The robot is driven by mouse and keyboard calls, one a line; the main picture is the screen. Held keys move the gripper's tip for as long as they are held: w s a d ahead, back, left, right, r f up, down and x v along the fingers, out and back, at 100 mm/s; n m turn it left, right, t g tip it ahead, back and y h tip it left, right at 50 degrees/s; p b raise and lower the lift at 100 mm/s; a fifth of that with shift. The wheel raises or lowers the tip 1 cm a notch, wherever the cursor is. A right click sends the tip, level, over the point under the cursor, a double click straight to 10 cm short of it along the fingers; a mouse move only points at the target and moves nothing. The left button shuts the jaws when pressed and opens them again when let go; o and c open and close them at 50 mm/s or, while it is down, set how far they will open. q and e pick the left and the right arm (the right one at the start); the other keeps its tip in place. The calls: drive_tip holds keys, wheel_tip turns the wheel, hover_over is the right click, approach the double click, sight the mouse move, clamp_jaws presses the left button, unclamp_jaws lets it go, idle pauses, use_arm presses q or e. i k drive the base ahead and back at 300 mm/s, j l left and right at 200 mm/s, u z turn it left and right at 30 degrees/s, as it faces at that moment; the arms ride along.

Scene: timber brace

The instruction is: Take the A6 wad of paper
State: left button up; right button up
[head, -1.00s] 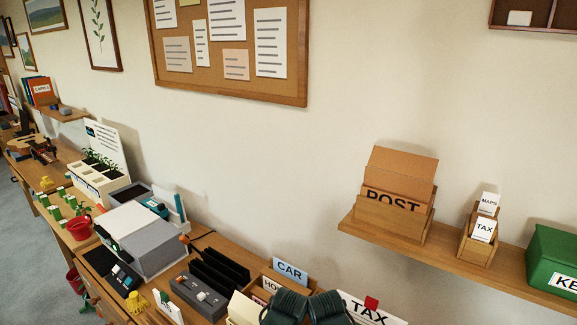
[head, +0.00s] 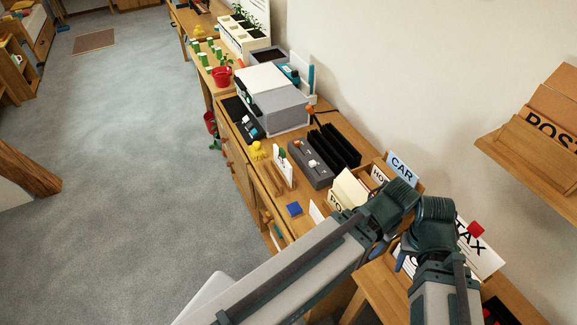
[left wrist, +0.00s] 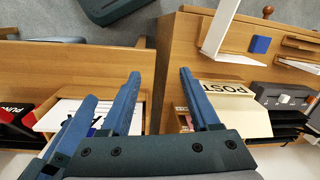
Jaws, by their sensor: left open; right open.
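I cannot make out any wad of paper marked A6. A cream paper or card (head: 348,188) stands in the labelled sorter on the desk. In the left wrist view a cream piece lettered POST (left wrist: 226,90) lies beyond one finger. My left gripper (left wrist: 160,74) is open, with its blue fingers apart and nothing between them. My right gripper (head: 404,258) is open near the TAX card (head: 478,250); its fingers are mostly hidden by its wrist in the head view.
A blue CAR card (head: 402,168) stands behind the sorter. A POST shelf (head: 530,150) juts from the wall.

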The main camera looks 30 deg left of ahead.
sight(282, 163)
drive_tip(key=j+z, duration=0.35)
drive_tip(key=j, duration=1.85)
